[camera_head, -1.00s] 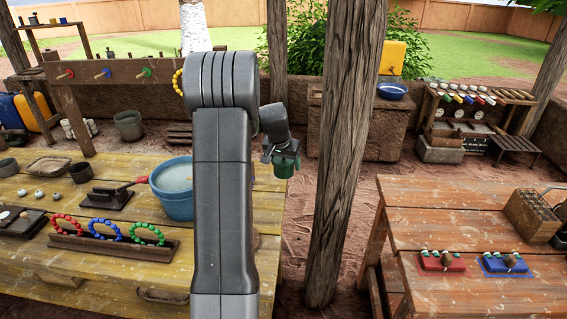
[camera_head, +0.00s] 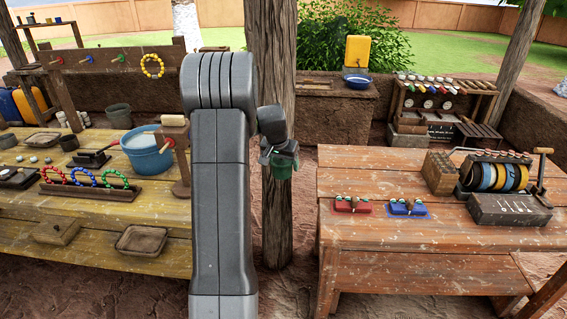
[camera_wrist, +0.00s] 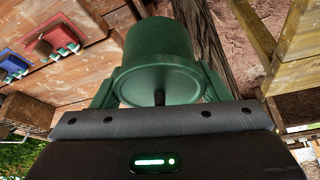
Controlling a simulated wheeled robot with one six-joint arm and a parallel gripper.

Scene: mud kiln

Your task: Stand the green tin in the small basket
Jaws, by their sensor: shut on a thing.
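The green tin (camera_head: 281,171) is in my gripper (camera_head: 280,158), held in the air in front of a wooden post, between the two tables. In the wrist view the tin (camera_wrist: 158,45) is a dark green cylinder between the two green fingers, which are shut on its sides. No small basket can be made out for certain. A brown box-like holder (camera_head: 440,172) stands on the right table, and its inside is hard to see.
The right table (camera_head: 350,235) bears red (camera_head: 352,204) and blue (camera_head: 408,207) blocks, a grey box (camera_head: 510,211) and a rack of coloured reels (camera_head: 490,176). The left table (camera_head: 90,205) holds a blue bucket (camera_head: 148,158) and bead rings. The post (camera_head: 276,225) stands close behind the tin.

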